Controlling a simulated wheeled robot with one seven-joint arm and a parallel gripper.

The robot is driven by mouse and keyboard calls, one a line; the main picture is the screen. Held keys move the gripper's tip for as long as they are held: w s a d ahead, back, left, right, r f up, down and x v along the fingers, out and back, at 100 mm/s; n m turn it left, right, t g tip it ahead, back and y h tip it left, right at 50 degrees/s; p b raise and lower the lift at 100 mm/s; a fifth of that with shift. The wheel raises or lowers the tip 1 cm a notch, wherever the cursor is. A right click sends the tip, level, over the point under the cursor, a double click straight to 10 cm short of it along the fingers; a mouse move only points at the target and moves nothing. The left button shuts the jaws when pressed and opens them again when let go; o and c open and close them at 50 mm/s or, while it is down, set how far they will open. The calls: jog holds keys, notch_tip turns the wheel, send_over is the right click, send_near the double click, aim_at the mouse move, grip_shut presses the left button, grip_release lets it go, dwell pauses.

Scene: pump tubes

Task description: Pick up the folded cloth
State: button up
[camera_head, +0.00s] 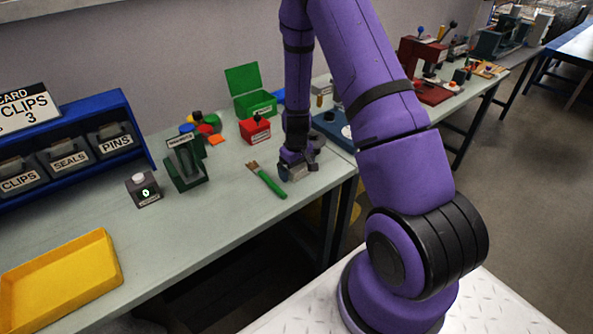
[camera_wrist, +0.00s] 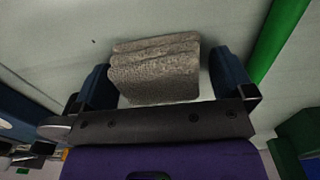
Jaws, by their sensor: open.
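The folded cloth (camera_wrist: 155,70) is a grey-brown, speckled stack of layers lying on the pale bench top. In the wrist view it sits between the two dark blue fingers of my gripper (camera_wrist: 158,82), with a small gap showing on each side. My gripper is open. In the head view my gripper (camera_head: 297,170) is low over the bench near its front edge, and the cloth is mostly hidden by it.
A green-handled brush (camera_head: 270,184) lies just left of my gripper; its handle shows at the right of the wrist view (camera_wrist: 277,42). A yellow tray (camera_head: 110,262) sits far left.

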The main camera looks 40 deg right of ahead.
jog(key=c, duration=0.9)
jog(key=shift+r, duration=0.15)
